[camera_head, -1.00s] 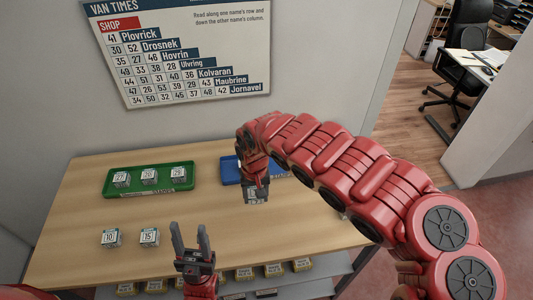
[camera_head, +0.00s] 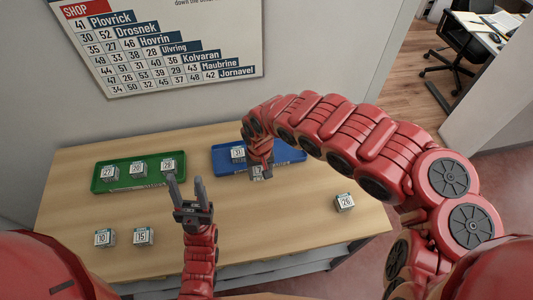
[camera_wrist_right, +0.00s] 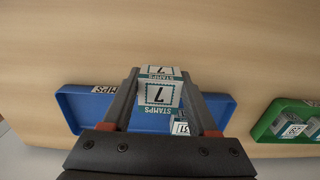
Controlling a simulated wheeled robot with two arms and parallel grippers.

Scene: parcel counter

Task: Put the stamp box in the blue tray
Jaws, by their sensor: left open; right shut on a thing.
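A white-and-teal stamp box marked 7 (camera_wrist_right: 158,94) is held between the fingers of my right gripper (camera_wrist_right: 160,82). In the head view, this box (camera_head: 257,174) is at the front edge of the blue tray (camera_head: 226,163). The wrist view shows the blue tray (camera_wrist_right: 72,106) beyond and below the box; its exact height is unclear. Another stamp box (camera_head: 238,153), apparently marked 31, sits inside the blue tray on the left. My left gripper (camera_head: 185,185) is open and empty, in front of the green tray's right end.
A green tray (camera_head: 100,184) with three stamp boxes stands on the table left of the blue tray. Loose boxes marked 10 (camera_head: 104,238) and 15 (camera_head: 144,236) are at front left. One marked 26 (camera_head: 344,203) is at right. The table's middle is clear.

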